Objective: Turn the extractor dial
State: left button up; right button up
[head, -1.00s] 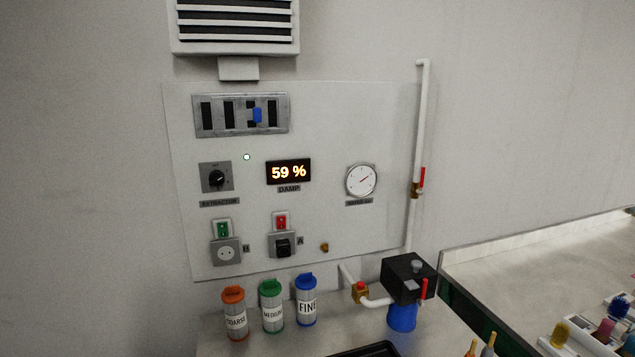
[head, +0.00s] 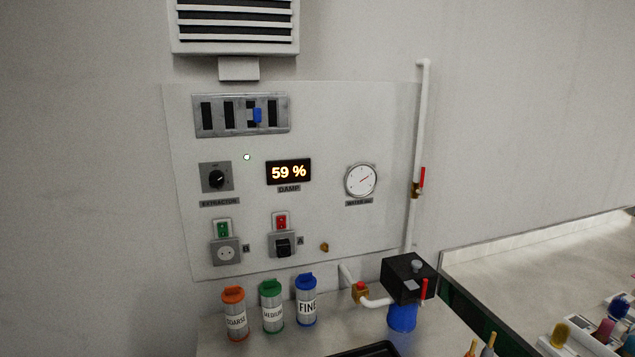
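The extractor dial (head: 216,179) is a round black knob on a grey square plate, at the left of the white wall panel (head: 330,130). A dark label reading EXTRACTOR (head: 219,202) is below it. A light mark on the knob points to the right and slightly up. Neither of my grippers shows in the head view, and nothing covers the dial.
A damp display (head: 288,172) reads 59 %. Sockets and switches are below the dial. Orange, green and blue-capped canisters (head: 272,307) stand on the counter under the panel. A black pump box (head: 408,278) and pipe (head: 421,130) are at the right.

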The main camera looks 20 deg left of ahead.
aim_at(216, 177)
jog(key=u, duration=0.05)
jog(key=k, duration=0.5)
jog(key=z, duration=0.05)
